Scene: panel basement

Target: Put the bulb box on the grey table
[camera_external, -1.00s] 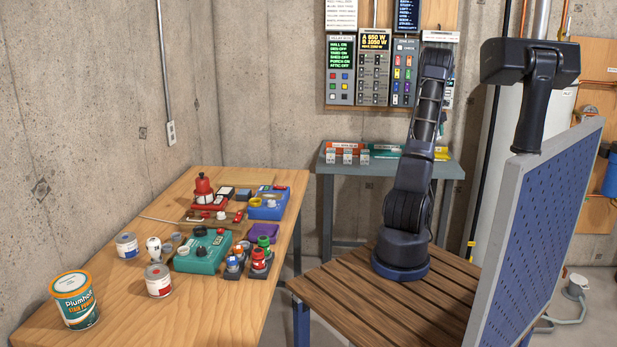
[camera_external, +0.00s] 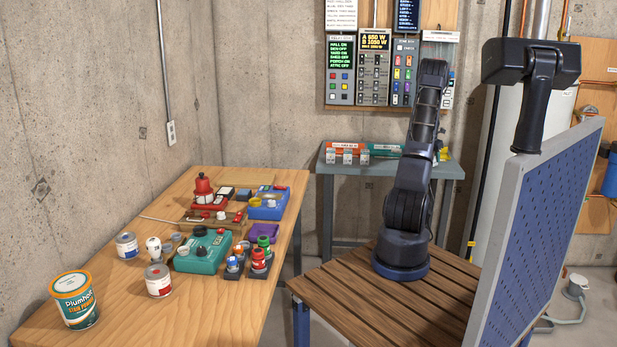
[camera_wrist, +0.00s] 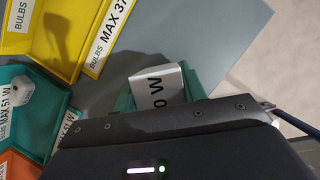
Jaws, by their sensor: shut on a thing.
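The bulb box (camera_wrist: 158,88), with a white face printed "0 W" and teal beside it, shows just beyond my gripper (camera_wrist: 172,115) in the wrist view. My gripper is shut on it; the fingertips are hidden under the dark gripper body. Below and around the box is the grey table (camera_wrist: 200,30), whose top also shows at the back in the external view (camera_external: 390,167). The gap between box and table cannot be judged. In the external view my arm hides the gripper and the box.
In the wrist view a yellow tray (camera_wrist: 62,35) labelled for bulbs and a teal tray (camera_wrist: 28,105) lie left of the box, with an orange one at the corner. Bare grey tabletop is above and right. The wooden table (camera_external: 130,290) holds a paint can (camera_external: 75,300) and several devices.

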